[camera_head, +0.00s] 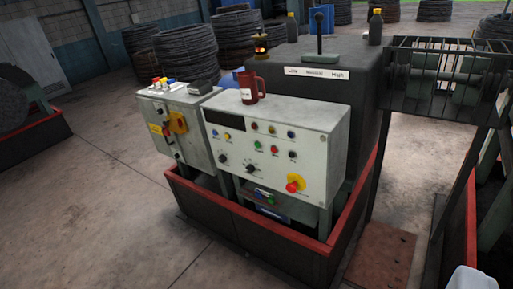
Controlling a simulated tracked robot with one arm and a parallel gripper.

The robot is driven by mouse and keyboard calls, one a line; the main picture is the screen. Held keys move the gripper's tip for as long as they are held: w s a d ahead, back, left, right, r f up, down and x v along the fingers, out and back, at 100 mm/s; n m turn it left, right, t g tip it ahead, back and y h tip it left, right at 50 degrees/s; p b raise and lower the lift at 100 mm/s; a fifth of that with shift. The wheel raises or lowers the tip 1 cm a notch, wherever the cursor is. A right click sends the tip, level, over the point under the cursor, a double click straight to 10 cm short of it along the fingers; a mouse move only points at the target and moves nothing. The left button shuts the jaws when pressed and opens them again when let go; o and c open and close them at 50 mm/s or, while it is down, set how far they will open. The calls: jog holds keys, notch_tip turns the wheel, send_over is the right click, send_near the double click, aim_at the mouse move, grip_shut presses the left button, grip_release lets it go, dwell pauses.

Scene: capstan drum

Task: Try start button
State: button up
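A pale grey control panel (325,150) stands in the middle of the camera_head view, with small coloured buttons, black knobs and a dark display window. A green button (258,146) sits on its face, with a red button (274,149) just right of it. A red mushroom button on a yellow plate (293,186) is at the lower right. No label is readable, so I cannot tell which button is start.
A second control box (185,135) with a yellow-red switch stands left. A red mug (250,87) is on top of the panel. A dark machine housing (365,70) with a lever is behind. A red-edged low wall (250,217) surrounds the base. Floor at front left is clear.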

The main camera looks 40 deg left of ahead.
grip_shut()
dwell(1.7)
